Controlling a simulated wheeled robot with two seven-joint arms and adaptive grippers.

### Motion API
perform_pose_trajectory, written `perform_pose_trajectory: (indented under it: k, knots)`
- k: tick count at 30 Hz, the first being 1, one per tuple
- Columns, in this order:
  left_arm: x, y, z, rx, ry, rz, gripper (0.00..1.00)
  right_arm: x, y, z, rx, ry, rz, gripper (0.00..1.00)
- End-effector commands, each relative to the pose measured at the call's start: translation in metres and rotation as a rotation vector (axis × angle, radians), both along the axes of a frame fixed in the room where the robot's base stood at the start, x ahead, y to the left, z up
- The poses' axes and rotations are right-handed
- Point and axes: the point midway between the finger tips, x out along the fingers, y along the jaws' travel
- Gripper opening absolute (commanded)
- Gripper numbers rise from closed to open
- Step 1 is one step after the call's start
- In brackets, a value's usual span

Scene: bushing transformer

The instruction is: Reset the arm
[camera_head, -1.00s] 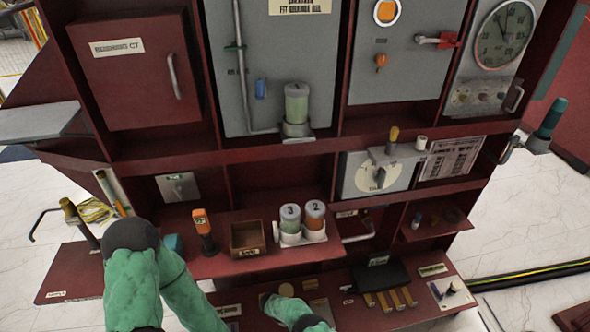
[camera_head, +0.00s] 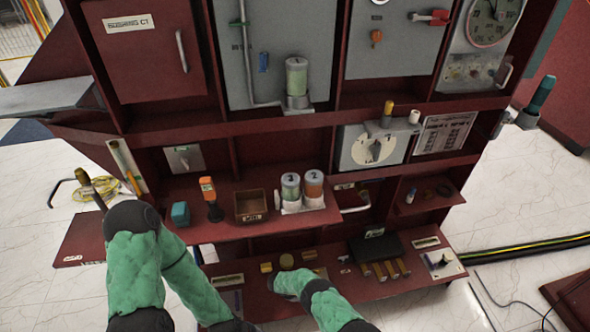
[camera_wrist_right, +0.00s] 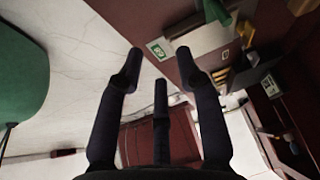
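My right gripper (camera_wrist_right: 158,62) shows in the right wrist view. Its dark fingers are spread apart with nothing between them. Beyond them are pale floor and the dark red edge of the rack. My left arm, in a green sleeve, bends at the left of the head view and runs down to the bottom edge; its gripper is out of frame. My right arm, also green, overlaps the lower shelf of the rack (camera_head: 290,308) at bottom centre. Its gripper does not show in the head view.
The middle shelf holds a teal block (camera_head: 180,214), an orange-topped tool (camera_head: 210,198), a small wooden box (camera_head: 250,206) and two jars (camera_head: 301,188). A black block (camera_head: 376,245) sits on the lower shelf. Black cable (camera_head: 520,247) lies on open floor at right.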

Motion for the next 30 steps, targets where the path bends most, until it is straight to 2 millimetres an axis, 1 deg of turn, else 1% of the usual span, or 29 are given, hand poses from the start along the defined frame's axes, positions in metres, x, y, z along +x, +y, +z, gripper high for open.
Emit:
perform_pose_trajectory:
  k: [1, 5, 9, 13, 17, 20, 23, 26, 29, 30]
  knots:
    - [0.000, 0.000, 0.003, 0.000, 0.000, 0.000, 0.40, 0.004, -0.006, 0.007, -0.005, -0.006, 0.019, 0.36]
    - [0.000, 0.000, 0.007, 0.000, 0.000, 0.000, 0.40, 0.013, -0.023, 0.024, -0.019, -0.021, 0.089, 0.36]
    - [0.000, 0.000, 0.015, 0.000, 0.000, 0.000, 0.40, 0.020, -0.044, 0.050, -0.022, -0.037, 0.203, 0.36]
    - [0.000, 0.000, 0.021, 0.000, 0.000, 0.000, 0.40, 0.018, -0.060, 0.076, -0.004, -0.043, 0.321, 0.36]
    - [0.000, 0.000, 0.028, 0.000, 0.000, 0.000, 0.40, 0.007, -0.072, 0.102, 0.034, -0.038, 0.440, 0.36]
    - [0.000, 0.000, 0.033, 0.000, 0.000, 0.000, 0.40, -0.009, -0.078, 0.123, 0.076, -0.028, 0.531, 0.36]
    - [0.000, 0.000, 0.038, 0.000, 0.000, 0.000, 0.40, -0.031, -0.081, 0.146, 0.128, -0.011, 0.620, 0.36]
    - [0.000, 0.000, 0.043, 0.000, 0.000, 0.000, 0.40, -0.059, -0.082, 0.170, 0.189, 0.011, 0.711, 0.36]
    - [0.000, 0.000, 0.048, 0.000, 0.000, 0.000, 0.40, -0.092, -0.082, 0.196, 0.256, 0.036, 0.796, 0.36]
    - [0.000, 0.000, 0.050, 0.000, 0.000, 0.000, 0.40, -0.107, -0.082, 0.207, 0.286, 0.048, 0.830, 0.36]
